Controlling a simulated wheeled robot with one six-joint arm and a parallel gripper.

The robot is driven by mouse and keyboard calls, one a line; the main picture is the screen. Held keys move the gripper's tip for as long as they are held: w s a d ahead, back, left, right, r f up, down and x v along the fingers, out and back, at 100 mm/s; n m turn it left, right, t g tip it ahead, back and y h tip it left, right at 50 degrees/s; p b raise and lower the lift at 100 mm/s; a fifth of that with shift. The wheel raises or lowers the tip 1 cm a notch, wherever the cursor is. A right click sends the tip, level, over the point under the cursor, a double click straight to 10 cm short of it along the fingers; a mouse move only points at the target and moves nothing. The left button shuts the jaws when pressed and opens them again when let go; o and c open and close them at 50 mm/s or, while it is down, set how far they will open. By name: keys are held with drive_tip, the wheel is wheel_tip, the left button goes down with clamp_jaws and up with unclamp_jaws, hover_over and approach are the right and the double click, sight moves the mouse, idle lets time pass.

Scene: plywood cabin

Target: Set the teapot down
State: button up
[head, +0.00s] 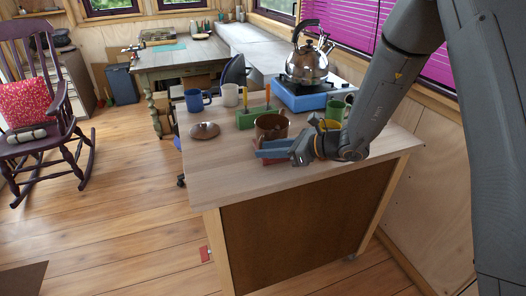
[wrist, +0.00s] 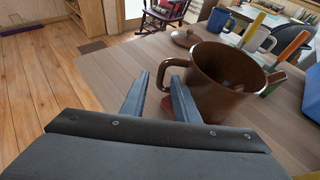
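The brown teapot (wrist: 225,85) is upright and lidless near the front of the wooden-topped counter. It also shows in the head view (head: 270,122), partly hidden by my fingers. Its handle (wrist: 163,72) points toward my gripper (wrist: 160,82). My two blue-grey fingers are apart, with the handle at their tips and a visible gap between them. In the head view my gripper (head: 273,150) is just in front of the teapot. A red patch (wrist: 167,102) shows below the teapot; I cannot tell whether the teapot touches it. A brown lid (head: 204,130) lies on the counter to the left.
A blue mug (head: 196,101), a white mug (head: 230,95) and a green block (head: 247,118) with upright coloured handles stand behind the teapot. A steel kettle (head: 309,62) sits on a blue stove (head: 300,96) at the back. The counter's front left (head: 215,175) is clear.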

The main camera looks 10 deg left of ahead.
drive_tip(key=b+v, duration=0.2)
drive_tip(key=v, duration=0.8)
drive_tip(key=s+d+f+n+g+h, duration=0.25)
drive_tip(key=s+d+n, duration=0.2)
drive_tip(key=s, duration=0.25)
drive_tip(key=s+d+f+n+g+h, duration=0.2)
drive_tip(key=s+d+n+h, duration=0.25)
drive_tip(key=s, duration=0.25)
drive_tip(key=s+d+n+t+h, duration=0.3)
drive_tip(key=d+n+h, duration=0.3)
drive_tip(key=d+n, duration=0.5)
drive_tip(key=shift+s+d+n, duration=0.35)
drive_tip(key=shift+d+n, duration=0.05)
drive_tip(key=shift+d, duration=0.75)
drive_tip(key=shift+r, duration=0.1)
drive_tip(key=shift+f+b, duration=0.35)
drive_tip(key=shift+b, duration=0.1)
